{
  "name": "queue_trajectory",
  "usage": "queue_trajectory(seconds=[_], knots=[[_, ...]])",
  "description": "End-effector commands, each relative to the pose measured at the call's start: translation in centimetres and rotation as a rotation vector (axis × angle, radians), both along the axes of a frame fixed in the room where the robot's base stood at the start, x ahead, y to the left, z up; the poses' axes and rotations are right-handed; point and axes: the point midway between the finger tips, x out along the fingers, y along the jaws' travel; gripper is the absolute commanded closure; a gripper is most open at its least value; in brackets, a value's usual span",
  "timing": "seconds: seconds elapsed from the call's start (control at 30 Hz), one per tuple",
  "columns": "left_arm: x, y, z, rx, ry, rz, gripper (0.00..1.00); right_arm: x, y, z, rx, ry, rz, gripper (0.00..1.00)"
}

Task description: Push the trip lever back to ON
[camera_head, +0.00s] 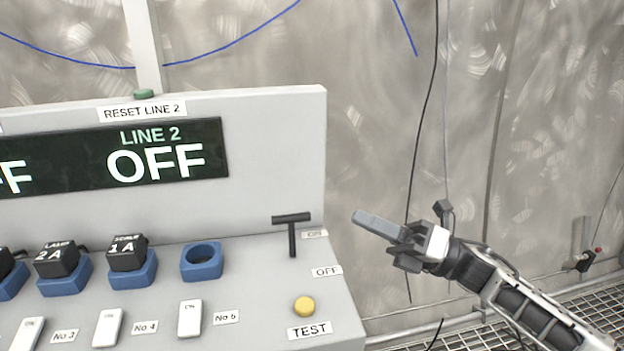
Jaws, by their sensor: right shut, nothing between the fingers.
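The trip lever (292,237) is a black T-shaped handle at the right end of the grey console (250,262). Its stem foot is between a small ON label (314,234) and an OFF label (327,271); I cannot tell which position it is set to. The display (150,157) reads LINE 2 OFF. My right gripper (360,217) is shut and empty, to the right of the lever and apart from it, with its fingers pointing left. My left gripper is not in view.
A yellow TEST button (304,307) is in front of the lever. Several white switches, an empty blue round socket (202,261) and black plugs in blue sockets (128,259) fill the left. A green button (144,94) sits atop the panel. Thin cables hang behind my right gripper.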

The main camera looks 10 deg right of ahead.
Motion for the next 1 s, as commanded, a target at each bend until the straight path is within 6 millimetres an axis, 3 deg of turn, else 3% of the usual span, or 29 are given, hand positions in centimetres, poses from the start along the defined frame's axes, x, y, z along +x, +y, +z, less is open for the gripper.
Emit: queue_trajectory(seconds=[0.03,0.1,0.23,0.4,0.73,1.0], knots=[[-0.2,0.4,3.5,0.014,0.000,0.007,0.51,-1.6,0.4,1.5,0.043,0.122,-0.040,1.00],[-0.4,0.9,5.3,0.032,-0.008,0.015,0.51,-3.3,0.9,1.0,0.092,0.280,-0.098,1.00],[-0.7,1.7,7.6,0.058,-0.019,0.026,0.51,-6.7,1.8,-0.5,0.136,0.548,-0.176,1.00],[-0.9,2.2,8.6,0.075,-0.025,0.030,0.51,-9.7,2.6,-2.1,0.145,0.748,-0.220,1.00],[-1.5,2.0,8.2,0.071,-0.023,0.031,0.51,-9.8,3.2,-2.3,0.132,0.716,-0.203,1.00],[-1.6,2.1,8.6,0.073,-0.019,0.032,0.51,-6.5,6.4,-1.7,0.134,0.712,-0.201,1.00]])
